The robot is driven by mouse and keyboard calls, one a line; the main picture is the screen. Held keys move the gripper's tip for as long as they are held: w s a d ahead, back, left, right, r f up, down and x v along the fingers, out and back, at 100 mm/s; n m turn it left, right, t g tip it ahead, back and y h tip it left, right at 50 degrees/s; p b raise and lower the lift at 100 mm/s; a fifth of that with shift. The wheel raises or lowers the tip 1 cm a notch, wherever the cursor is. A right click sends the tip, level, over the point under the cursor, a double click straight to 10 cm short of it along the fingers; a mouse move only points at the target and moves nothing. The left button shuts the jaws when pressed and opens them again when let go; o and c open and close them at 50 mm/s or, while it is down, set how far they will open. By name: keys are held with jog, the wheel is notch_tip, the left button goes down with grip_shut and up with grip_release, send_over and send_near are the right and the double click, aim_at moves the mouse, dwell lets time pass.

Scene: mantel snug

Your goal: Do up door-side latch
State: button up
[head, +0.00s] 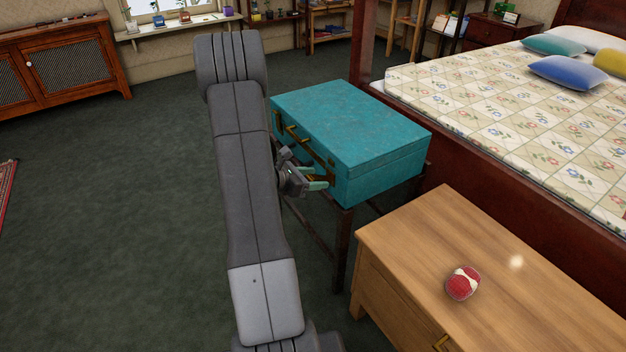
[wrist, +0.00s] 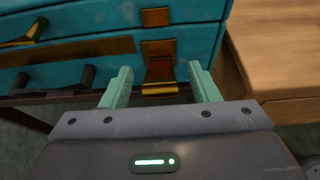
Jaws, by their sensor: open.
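A teal case (head: 350,130) lies with its lid down on a dark stand; its front also fills the top of the wrist view (wrist: 105,70). The brass latch nearest my gripper (wrist: 158,50) has a plate on the lid (wrist: 155,17) and a flap hanging below, apart from that plate. Another brass fitting (wrist: 25,35) crosses the seam at left. A dark handle (wrist: 55,85) is between them, lower down. My gripper (head: 312,179) is open and empty in front of the case, its green fingers (wrist: 160,75) either side of the hanging flap. Contact cannot be told.
A wooden chest (head: 420,240) with a red and white ball (head: 462,283) stands close at right. A bed (head: 500,110) is behind the case. Open dark carpet (head: 120,200) lies at left. A cabinet (head: 65,65) stands at the far left.

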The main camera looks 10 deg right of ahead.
jog(key=shift+c, duration=0.4)
grip_shut()
